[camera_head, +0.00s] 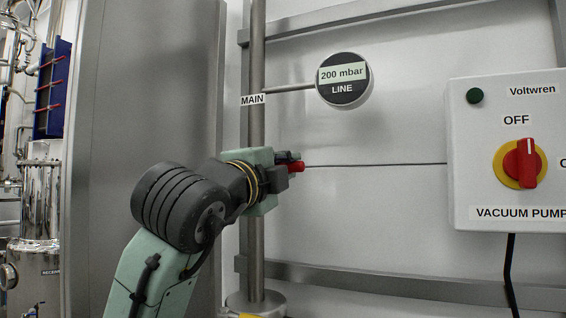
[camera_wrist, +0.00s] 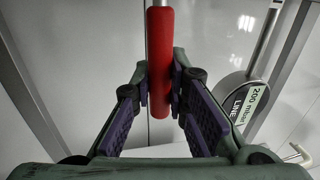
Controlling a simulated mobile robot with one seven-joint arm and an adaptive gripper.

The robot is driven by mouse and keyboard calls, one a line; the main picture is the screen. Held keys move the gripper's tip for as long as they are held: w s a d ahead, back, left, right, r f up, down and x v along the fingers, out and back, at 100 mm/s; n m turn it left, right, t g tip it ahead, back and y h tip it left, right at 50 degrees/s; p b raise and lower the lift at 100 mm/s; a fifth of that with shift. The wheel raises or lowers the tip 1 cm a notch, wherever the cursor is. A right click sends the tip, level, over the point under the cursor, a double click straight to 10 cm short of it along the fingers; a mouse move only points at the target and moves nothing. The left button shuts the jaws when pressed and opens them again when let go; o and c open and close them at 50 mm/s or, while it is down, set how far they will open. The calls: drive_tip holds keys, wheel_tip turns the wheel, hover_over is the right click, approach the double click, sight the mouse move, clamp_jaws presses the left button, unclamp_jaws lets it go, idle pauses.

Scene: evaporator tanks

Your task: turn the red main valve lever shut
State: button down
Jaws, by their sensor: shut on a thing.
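The red main valve lever shows in the wrist view (camera_wrist: 161,45) as a red cylinder running from the top down between the fingers of my gripper (camera_wrist: 161,95). My gripper is shut on the lever. In the head view my gripper (camera_head: 289,166) reaches from the left in front of the vertical pipe (camera_head: 257,60) labelled MAIN. Only the red tip of the lever (camera_head: 300,166) shows there, past the fingers and pointing right. The valve body is hidden behind my gripper and wrist.
A round LINE gauge (camera_head: 343,94) reading 200 mbar branches off the pipe above. A VACUUM PUMP box (camera_head: 470,140) with a red knob (camera_head: 526,162) on a yellow plate stands at right. A grey metal panel (camera_head: 150,90) stands at left. The wall between pipe and box is mostly clear.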

drive_tip(key=shift+f, duration=0.25)
drive_tip(key=c, duration=1.6)
unclamp_jaws()
drive_tip(key=shift+o, duration=0.2)
drive_tip(key=v, duration=1.2)
